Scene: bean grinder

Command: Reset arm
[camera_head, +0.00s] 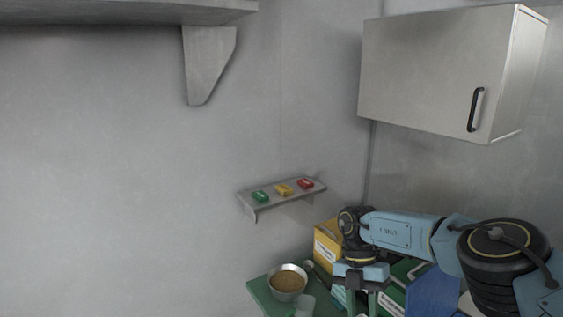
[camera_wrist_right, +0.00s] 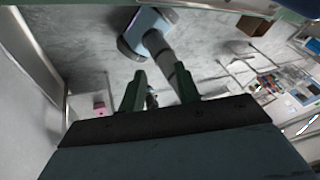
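My right arm comes in from the right edge of the head view, and its gripper (camera_head: 361,300) points down beside a metal bowl of brown contents (camera_head: 287,280). The gripper's two green fingers also show in the right wrist view (camera_wrist_right: 160,90). They stand apart with nothing gripped between them. The bowl stands upright on a green surface (camera_head: 258,291), left of the gripper and apart from it. My left gripper is not in view.
A yellow box (camera_head: 326,247), a green box (camera_head: 392,297) and a blue box (camera_head: 432,294) crowd around the right arm. A small wall shelf (camera_head: 272,196) holds green, yellow and red items. A cabinet (camera_head: 430,75) hangs at upper right. The left side shows bare wall.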

